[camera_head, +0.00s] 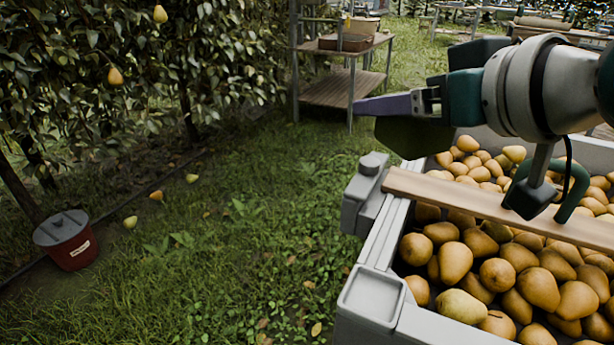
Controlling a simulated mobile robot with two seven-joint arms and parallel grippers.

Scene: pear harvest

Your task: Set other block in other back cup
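My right gripper (392,106) comes in from the right above the far left part of the pear bin. A purple-grey tapered piece shows at its tip, with a dark olive shape below it. I cannot tell whether these are fingers or something held. A shallow square grey cup (371,298) sits on the near left corner of the bin and looks empty. A grey block-like fitting (365,193) with a round knob sits at the left end of a wooden plank (490,207). I cannot tell if it is a task block. My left gripper is not in view.
The grey bin (378,243) is full of pears (497,274); the plank lies across it. A red bucket (72,242) with a grey lid stands on the grass at left. A wooden shelf table (341,70) stands behind. The grass between is open, with a few fallen pears.

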